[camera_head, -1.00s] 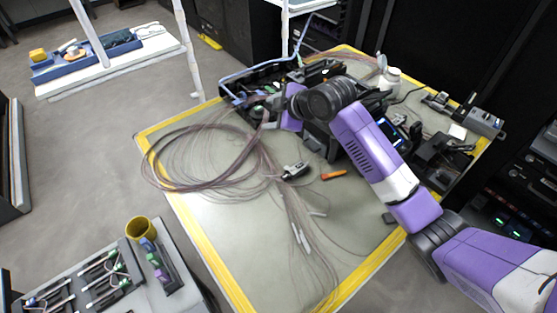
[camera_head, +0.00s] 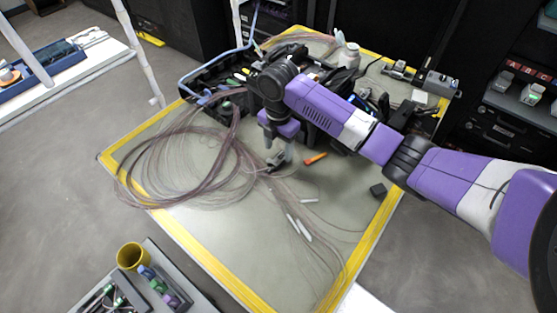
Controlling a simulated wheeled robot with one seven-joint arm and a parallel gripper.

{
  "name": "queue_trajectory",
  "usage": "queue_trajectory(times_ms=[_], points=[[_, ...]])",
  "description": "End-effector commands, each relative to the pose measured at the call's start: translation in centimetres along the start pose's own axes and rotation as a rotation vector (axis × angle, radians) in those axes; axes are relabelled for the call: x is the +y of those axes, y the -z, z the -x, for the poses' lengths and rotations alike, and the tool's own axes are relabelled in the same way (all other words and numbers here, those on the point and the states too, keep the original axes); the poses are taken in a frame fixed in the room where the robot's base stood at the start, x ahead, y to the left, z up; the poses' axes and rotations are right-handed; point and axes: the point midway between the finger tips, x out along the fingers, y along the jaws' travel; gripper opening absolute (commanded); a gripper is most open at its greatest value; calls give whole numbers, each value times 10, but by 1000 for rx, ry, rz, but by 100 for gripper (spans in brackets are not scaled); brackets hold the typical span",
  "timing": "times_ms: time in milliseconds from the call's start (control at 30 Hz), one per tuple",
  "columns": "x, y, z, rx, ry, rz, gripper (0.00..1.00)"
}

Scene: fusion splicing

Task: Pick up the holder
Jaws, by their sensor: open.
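A small dark and silver piece, which looks like the holder (camera_head: 274,163), lies on the grey work mat among the thin fibres. My gripper (camera_head: 279,150) points down with its fingers apart, right at this piece and partly covering it. I cannot tell whether the fingers touch it. Nothing is seen held between them.
An orange tool (camera_head: 316,158) lies close to the right of my gripper. Loose fibre coils (camera_head: 190,170) spread to the left, and white sleeves (camera_head: 298,228) lie in front. A black tool case (camera_head: 215,80) and a white bottle (camera_head: 349,55) stand behind. The mat's front right is mostly clear.

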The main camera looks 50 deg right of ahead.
Motion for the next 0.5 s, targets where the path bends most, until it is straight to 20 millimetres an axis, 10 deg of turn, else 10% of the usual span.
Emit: queue_trajectory(times_ms=[500], points=[[0, 1, -44, 0, 0, -2, 58]])
